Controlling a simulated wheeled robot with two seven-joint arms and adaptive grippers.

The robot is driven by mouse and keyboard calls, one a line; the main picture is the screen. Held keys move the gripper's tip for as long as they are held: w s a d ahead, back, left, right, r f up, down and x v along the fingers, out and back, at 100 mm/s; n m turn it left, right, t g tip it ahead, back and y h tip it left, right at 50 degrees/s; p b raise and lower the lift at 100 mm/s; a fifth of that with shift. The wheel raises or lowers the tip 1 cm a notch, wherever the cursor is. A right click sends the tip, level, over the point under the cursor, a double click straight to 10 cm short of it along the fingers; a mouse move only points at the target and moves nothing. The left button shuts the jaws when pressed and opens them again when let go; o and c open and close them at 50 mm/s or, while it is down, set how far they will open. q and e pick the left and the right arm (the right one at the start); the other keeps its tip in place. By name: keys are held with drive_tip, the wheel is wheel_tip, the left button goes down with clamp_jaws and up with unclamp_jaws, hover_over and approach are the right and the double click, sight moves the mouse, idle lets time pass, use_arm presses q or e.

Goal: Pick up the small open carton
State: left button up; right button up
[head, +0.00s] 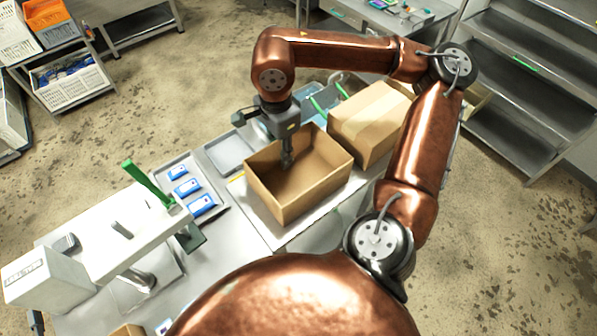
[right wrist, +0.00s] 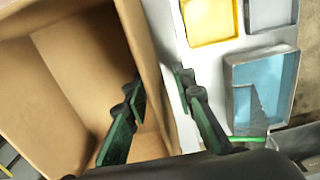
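The small open carton (head: 300,198) is brown cardboard and stands upright on a light board on the bench in the head view. Its inside looks empty. It fills the left of the right wrist view (right wrist: 80,75). My right gripper (head: 287,158) reaches down from above at the carton's far side. In the right wrist view its dark green fingers (right wrist: 160,88) are apart, one inside the carton and one outside, with the wall between them. A gap shows beside the wall. My left gripper is not in view.
A taped closed carton (head: 368,122) stands close behind the open one to the right. A tray with blue-white packs (head: 187,187) and a white machine with a green lever (head: 148,183) are to the left. A blue tray (right wrist: 265,88) lies beside the carton.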

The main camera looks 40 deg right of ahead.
drive_tip(key=shift+c, duration=0.7)
clamp_jaws()
